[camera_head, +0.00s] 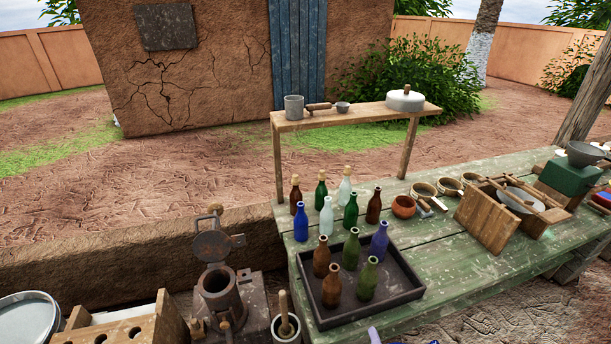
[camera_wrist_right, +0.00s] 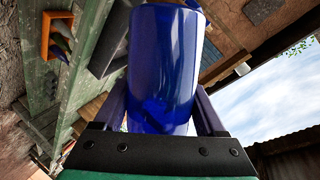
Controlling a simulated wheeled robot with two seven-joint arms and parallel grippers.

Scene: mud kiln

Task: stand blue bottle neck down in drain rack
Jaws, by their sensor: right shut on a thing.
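A glossy blue bottle (camera_wrist_right: 165,60) fills the middle of the right wrist view, between the purple fingers of my right gripper (camera_wrist_right: 160,112), which is shut on it. Its neck is not clear in that view. In the head view a wooden rack with round holes (camera_head: 152,324), which looks like the drain rack, is cut off at the lower left, with no bottle visible in it. A small purple piece (camera_head: 374,335) at the bottom edge may be my right gripper's fingertip. Another blue bottle (camera_head: 301,223) stands upright on the green table, and a blue-violet one (camera_head: 379,241) stands in the dark tray. My left gripper is out of view.
The dark tray (camera_head: 408,296) holds several bottles on the green table (camera_head: 455,262); more bottles stand behind it. A metal device (camera_head: 222,292) and a mortar with pestle (camera_head: 286,325) stand between rack and table. A wooden shelf (camera_head: 350,117) rises behind.

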